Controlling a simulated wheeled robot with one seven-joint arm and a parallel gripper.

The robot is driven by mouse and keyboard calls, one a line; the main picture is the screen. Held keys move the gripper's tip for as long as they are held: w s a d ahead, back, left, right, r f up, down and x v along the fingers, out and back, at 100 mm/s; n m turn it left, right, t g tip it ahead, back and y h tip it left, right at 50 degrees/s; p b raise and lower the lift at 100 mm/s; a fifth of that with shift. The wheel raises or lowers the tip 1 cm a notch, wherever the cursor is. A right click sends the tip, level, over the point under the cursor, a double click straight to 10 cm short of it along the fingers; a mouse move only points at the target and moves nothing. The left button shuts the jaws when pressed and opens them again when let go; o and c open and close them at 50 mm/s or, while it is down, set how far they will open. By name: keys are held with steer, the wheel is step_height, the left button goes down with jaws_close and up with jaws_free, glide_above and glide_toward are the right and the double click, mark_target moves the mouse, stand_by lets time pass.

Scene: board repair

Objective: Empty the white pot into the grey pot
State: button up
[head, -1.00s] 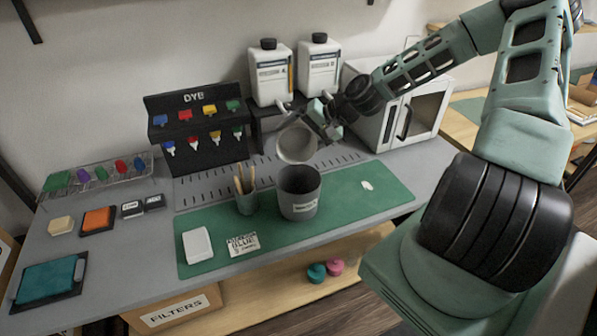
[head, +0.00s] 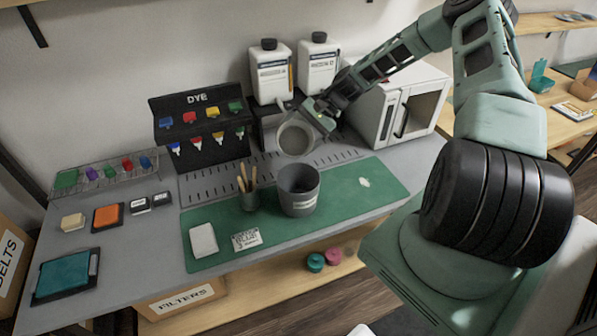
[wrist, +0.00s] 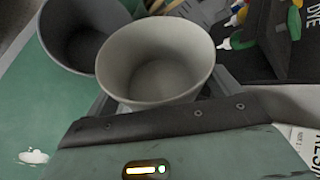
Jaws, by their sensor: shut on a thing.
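The white pot (head: 296,139) hangs above and just behind the grey pot, tilted so that its open mouth faces the head camera. My gripper (head: 314,118) is shut on its upper right side. In the wrist view the white pot (wrist: 157,62) shows a pale inside with no contents that I can make out.
A cup of wooden sticks (head: 248,200) stands close left of the grey pot. The dye rack (head: 200,130), white bottles (head: 270,75) and a white cabinet (head: 400,105) line the back. The green mat (head: 350,205) is mostly clear right of the grey pot.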

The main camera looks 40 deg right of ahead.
steer(key=shift+w+d+f+m+g+y+b, duration=0.15)
steer(key=shift+w+f+m+g+y+b, duration=0.25)
steer(key=shift+f, duration=0.3)
steer(key=w+r+p, duration=0.1)
steer(key=r, duration=0.2)
steer(key=d+r+m+g+y+p, duration=0.1)
steer(key=r, duration=0.2)
steer(key=w+r+g+p, duration=0.1)
steer(key=r, duration=0.1)
steer(key=shift+w+d+r+y+p, duration=0.3)
steer(key=shift+r+y+p, duration=0.05)
steer(key=shift+r+y, duration=0.05)
steer(key=w+r+m+g+y+b, duration=0.1)
steer(key=w+d+m+g+y+b, duration=0.1)
steer(key=shift+w+d+r+g+b, duration=0.1)
steer(key=shift+d+r+g+b, duration=0.1)
steer(key=shift+r+g+b, duration=0.15)
